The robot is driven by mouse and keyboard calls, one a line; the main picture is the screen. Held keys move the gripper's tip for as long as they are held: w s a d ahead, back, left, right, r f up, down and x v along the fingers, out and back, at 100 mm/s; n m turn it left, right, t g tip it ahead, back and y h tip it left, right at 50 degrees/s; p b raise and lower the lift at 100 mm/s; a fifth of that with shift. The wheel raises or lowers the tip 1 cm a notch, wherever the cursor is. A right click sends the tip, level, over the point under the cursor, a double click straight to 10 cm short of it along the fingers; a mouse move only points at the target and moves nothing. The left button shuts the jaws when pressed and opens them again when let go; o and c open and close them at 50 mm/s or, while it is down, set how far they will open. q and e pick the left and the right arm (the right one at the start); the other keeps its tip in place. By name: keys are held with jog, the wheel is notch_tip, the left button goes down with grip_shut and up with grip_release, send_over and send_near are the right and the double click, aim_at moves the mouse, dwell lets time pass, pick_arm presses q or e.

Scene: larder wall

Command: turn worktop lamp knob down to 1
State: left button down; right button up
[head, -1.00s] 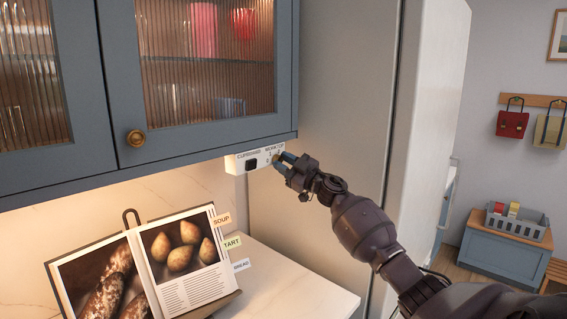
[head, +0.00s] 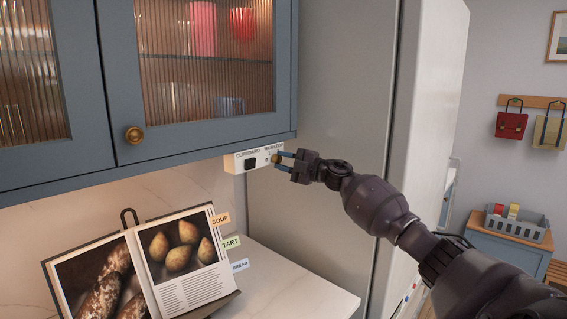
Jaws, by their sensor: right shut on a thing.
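A white switch box (head: 238,162) is fixed under the blue wall cupboard, with a black switch (head: 250,164) under the word CUPBOARD. The worktop lamp knob (head: 275,159), small and brass-coloured, is at the box's right end under small printing that is partly hidden. My right gripper (head: 280,160) comes in from the right and is shut on the knob, its two fingers one above the other. The setting the knob points to is too small and covered to read. My left gripper is not in view.
The wall cupboard (head: 50,160) with ribbed glass doors and a brass door knob (head: 134,134) hangs just above the box. An open cookbook (head: 185,260) on a stand is below, on the pale worktop (head: 290,285). A tall pale cabinet side is to the right.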

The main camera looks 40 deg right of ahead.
jog(key=shift+n, duration=0.3)
jog(key=o, duration=0.9)
jog(key=shift+s, duration=0.1)
jog(key=shift+b+v, duration=0.9)
jog(key=shift+v, duration=2.75)
jog(key=shift+d+r, duration=0.1)
jog(key=shift+r, duration=0.05)
